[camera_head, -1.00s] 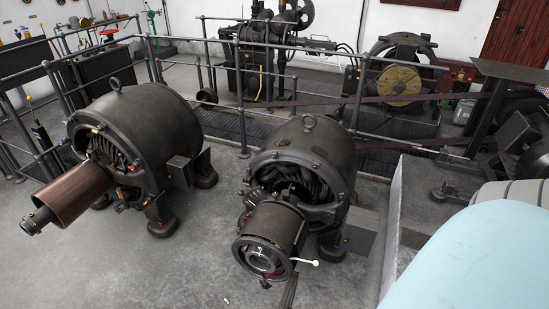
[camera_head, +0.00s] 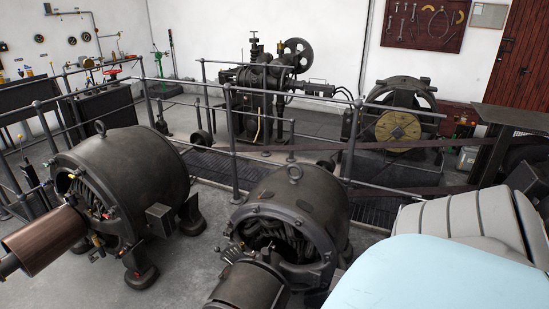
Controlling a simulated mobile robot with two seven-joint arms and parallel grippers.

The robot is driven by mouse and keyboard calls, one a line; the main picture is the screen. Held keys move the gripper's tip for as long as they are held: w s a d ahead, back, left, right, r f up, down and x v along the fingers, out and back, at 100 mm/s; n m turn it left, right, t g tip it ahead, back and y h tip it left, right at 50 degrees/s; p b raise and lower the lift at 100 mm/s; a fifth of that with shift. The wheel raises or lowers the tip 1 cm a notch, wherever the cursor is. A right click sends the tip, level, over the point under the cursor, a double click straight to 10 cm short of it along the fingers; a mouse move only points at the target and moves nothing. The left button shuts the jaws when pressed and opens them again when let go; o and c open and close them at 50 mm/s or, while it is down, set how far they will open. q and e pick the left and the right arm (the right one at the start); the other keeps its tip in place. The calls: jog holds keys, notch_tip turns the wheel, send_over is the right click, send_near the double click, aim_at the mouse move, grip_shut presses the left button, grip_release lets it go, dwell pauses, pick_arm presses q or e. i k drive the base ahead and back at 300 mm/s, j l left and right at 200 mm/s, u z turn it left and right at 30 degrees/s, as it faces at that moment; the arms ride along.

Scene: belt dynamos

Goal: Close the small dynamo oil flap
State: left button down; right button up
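Two dark dynamos stand on the floor in the head view. The left dynamo (camera_head: 124,190) has a copper-brown cylinder (camera_head: 45,242) sticking out of its front. The right dynamo (camera_head: 292,222) is nearer the middle, with its open front end showing windings and a dark cylinder (camera_head: 247,287) cut off by the bottom edge. I cannot make out which part is the small oil flap. No gripper shows in this view. A light blue surface and a grey ribbed part fill the lower right and may be my own body.
Metal railings (camera_head: 234,140) run behind the dynamos. Beyond them stand an upright engine (camera_head: 262,95) and a machine with a yellowish disc (camera_head: 398,126). A tool board (camera_head: 424,24) hangs on the back wall. Grey floor (camera_head: 185,270) lies open between the dynamos.

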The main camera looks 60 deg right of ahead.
aim_at(271, 246)
jog(key=k+l, duration=0.1)
jog(key=l, duration=0.75)
jog(key=k+l+u, duration=0.1)
jog(key=l, duration=0.3)
jog(key=k+l, duration=0.15)
jog(key=l, duration=0.25)
